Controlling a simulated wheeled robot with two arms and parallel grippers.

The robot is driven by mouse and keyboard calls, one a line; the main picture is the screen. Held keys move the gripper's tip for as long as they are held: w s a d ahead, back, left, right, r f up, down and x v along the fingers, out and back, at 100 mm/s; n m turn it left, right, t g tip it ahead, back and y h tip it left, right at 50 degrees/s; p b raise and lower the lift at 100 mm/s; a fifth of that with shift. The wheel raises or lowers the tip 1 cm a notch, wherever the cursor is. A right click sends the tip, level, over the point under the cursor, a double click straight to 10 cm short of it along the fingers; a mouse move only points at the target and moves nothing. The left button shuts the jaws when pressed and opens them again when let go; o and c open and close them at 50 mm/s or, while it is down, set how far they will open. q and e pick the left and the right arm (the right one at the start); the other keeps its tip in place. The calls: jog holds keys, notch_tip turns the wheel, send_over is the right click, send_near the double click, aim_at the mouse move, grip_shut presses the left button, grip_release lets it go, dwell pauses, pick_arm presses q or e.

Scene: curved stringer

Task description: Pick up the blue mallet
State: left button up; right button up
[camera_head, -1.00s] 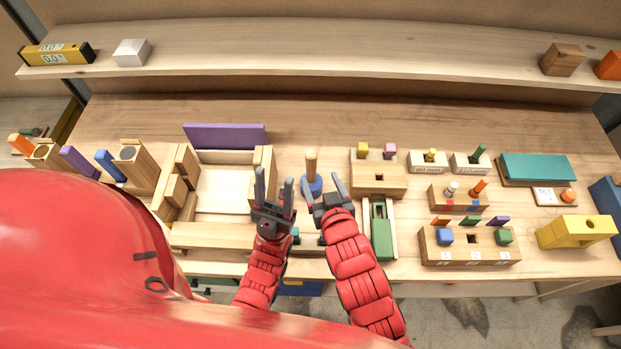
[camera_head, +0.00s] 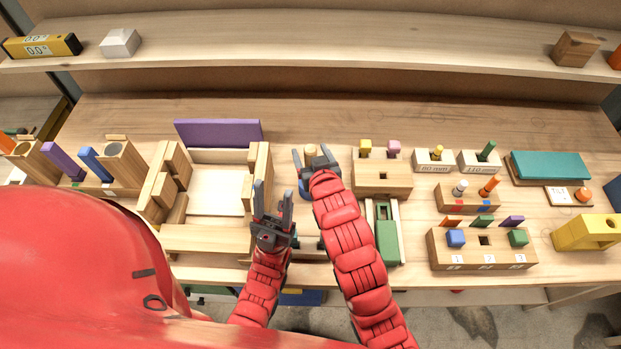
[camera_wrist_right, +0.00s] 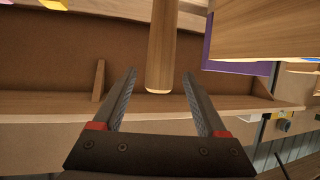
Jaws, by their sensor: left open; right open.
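The blue mallet stands upright on the bench, its wooden handle (camera_head: 310,151) pointing up and its blue head (camera_head: 303,188) low and mostly hidden behind my right gripper. My right gripper (camera_head: 312,156) is open, with one finger on each side of the handle in the head view. In the right wrist view the handle (camera_wrist_right: 163,50) shows between the open fingers (camera_wrist_right: 159,76), with a visible gap on both sides. My left gripper (camera_head: 273,196) is open and empty, lower and to the left, in front of the wooden frame.
A wooden frame (camera_head: 206,238) with a purple panel (camera_head: 218,132) behind it is left of the mallet. A wooden block with pegs (camera_head: 383,178) and a green sliding piece (camera_head: 388,241) stand close on the right. A shelf (camera_head: 330,50) runs along the back.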

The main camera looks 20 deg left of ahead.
jog(key=x, duration=0.4)
jog(key=shift+s+d+f, duration=0.1)
jog(key=shift+f, duration=0.05)
grip_shut()
dwell(1.2)
